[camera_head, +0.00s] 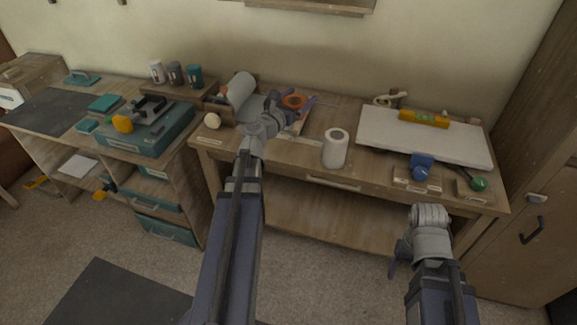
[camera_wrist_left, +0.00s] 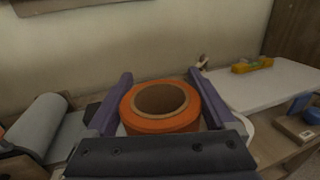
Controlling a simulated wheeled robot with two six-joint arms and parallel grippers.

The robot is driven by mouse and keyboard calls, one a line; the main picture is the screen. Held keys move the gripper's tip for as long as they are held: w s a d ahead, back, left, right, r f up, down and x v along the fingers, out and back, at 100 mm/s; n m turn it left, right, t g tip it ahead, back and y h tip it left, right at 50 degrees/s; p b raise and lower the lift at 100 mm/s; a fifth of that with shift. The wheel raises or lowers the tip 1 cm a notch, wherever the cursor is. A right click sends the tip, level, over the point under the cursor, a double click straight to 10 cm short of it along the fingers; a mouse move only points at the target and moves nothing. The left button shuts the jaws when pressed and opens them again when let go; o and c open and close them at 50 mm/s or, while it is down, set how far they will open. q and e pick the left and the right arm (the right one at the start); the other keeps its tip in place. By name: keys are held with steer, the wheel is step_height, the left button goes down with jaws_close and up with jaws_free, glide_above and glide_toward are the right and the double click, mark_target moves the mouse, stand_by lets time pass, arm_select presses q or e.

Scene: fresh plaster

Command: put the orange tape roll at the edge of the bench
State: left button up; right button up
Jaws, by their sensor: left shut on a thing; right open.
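The orange tape roll (camera_head: 293,102) is at the back of the wooden bench (camera_head: 240,140) in the head view. In the left wrist view the orange tape roll (camera_wrist_left: 160,108) lies flat, hole upward, between the two fingers. My left gripper (camera_head: 295,104) is shut on it; it also shows in the left wrist view (camera_wrist_left: 160,100). Whether the roll touches the surface below is hidden. My right gripper (camera_head: 398,262) is low in front of the bench, apart from it, and holds nothing that I can see.
A white paper roll (camera_head: 335,148) stands near the bench's front edge. A white board (camera_head: 425,137) with a yellow level (camera_head: 424,118) lies at the right. A grey roll (camera_head: 240,91) is at the left.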

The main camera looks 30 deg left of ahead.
arm_select(q)
steer(key=b, duration=0.7)
glide_above(293, 146)
step_height(293, 146, down, 9)
step_height(293, 146, down, 10)
steer(key=b, duration=0.9)
steer(key=shift+a+b, duration=0.1)
steer(key=shift+b, duration=0.25)
arm_select(e)
step_height(293, 146, down, 19)
arm_select(q)
steer(key=shift+f, duration=0.15)
steer(key=o, duration=1.1)
arm_select(e)
steer(key=shift+f, duration=0.1)
